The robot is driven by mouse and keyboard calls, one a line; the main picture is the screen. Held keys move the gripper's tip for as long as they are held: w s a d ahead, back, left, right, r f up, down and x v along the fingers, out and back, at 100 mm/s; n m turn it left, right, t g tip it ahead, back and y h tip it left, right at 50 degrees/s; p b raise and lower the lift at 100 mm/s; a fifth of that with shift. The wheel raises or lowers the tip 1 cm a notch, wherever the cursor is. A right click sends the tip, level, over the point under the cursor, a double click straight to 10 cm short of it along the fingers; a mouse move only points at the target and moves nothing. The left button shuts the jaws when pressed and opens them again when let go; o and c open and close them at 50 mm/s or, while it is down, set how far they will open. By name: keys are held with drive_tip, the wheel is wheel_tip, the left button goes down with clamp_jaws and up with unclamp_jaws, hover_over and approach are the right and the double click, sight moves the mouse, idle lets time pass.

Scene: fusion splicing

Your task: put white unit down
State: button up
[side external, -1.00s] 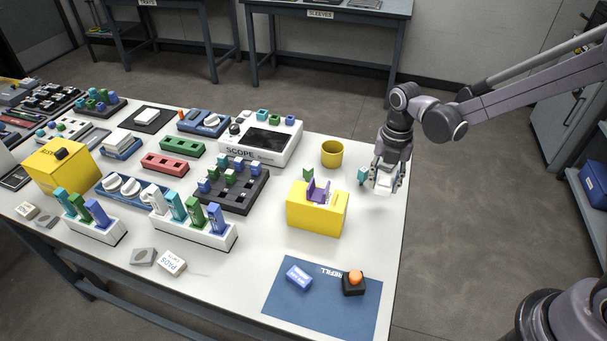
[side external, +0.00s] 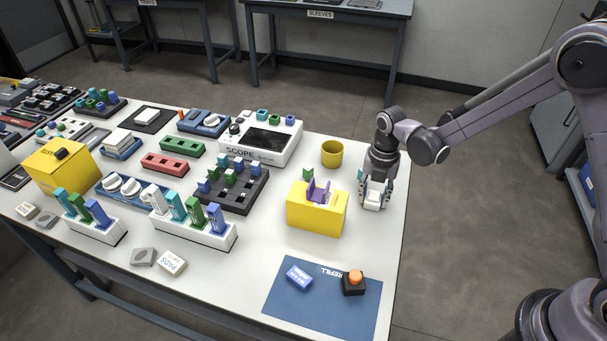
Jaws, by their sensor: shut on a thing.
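My gripper (side external: 375,198) points down over the right edge area of the white table (side external: 240,290). It is shut on a white unit (side external: 374,194), a small white block that shows between its fingers. The fingers hide part of the unit. The unit is at or very close to the table top; I cannot tell whether it touches. A small teal piece (side external: 360,174) shows just left of the gripper, partly hidden by it.
A yellow box (side external: 316,215) with a purple piece (side external: 318,190) on it stands left of the gripper. A yellow cup (side external: 332,154) is behind it to the left. A blue refill mat (side external: 310,315) lies in front. The table's right edge is close by.

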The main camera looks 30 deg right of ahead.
sight(375, 195)
drive_tip(key=o, duration=1.1)
drive_tip(key=shift+o, duration=0.2)
wheel_tip(375, 195, up, 12)
drive_tip(key=r, duration=0.1)
drive_tip(key=s+d+r+m+t, duration=0.2)
drive_tip(key=s+m, duration=0.6)
drive_tip(key=m, duration=0.5)
drive_tip(key=s+d+r+m+t, duration=0.3)
drive_tip(key=s+r+m+t, duration=0.2)
drive_tip(key=m, duration=0.9)
drive_tip(key=s, duration=0.2)
drive_tip(key=shift+s, duration=0.35)
drive_tip(key=shift+f, duration=0.1)
